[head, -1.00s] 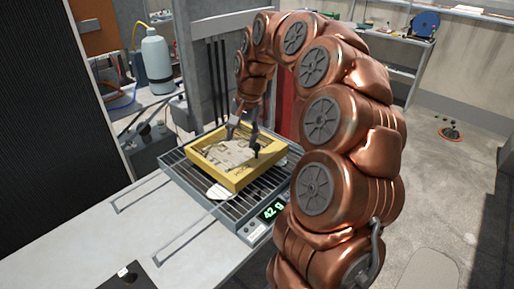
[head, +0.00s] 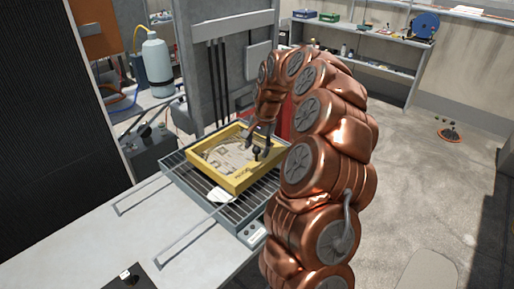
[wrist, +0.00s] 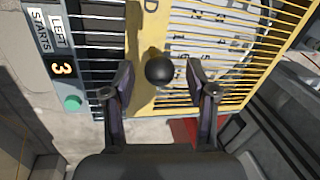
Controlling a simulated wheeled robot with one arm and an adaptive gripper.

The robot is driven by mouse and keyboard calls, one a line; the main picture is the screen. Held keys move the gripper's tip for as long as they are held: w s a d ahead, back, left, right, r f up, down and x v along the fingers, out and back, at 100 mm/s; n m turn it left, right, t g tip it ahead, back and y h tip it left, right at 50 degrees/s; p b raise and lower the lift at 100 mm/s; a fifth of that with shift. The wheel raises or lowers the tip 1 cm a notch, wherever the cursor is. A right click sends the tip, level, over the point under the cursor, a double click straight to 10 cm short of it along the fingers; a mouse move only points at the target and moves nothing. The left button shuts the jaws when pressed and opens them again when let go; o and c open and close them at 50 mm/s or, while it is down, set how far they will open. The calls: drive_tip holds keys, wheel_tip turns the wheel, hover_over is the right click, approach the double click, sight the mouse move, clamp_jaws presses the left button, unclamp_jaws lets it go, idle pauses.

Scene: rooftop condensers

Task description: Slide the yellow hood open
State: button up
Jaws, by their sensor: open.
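The yellow hood (head: 238,184) is a shallow frame with a slatted panel inside, lying on the grey grated unit (head: 190,178) on the bench. A round black knob (wrist: 159,70) stands on the hood's yellow rim. It also shows in the head view, at the hood's right side. My gripper (wrist: 160,80) is open, with one finger on each side of the knob. Gaps show between the knob and both fingers. In the head view my gripper (head: 262,141) is over the hood's right rim, and my arm hides part of the unit's right end.
The wrist view shows a label and a lit 3 (wrist: 62,69) beside a green button (wrist: 72,102) on the unit's panel. Two thin rails (head: 190,240) lie on the pale bench. Open floor lies to the right.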

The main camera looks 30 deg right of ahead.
drive_tip(key=shift+w+f, duration=0.15)
drive_tip(key=shift+f, duration=0.65)
clamp_jaws()
drive_tip(key=shift+a, duration=0.1)
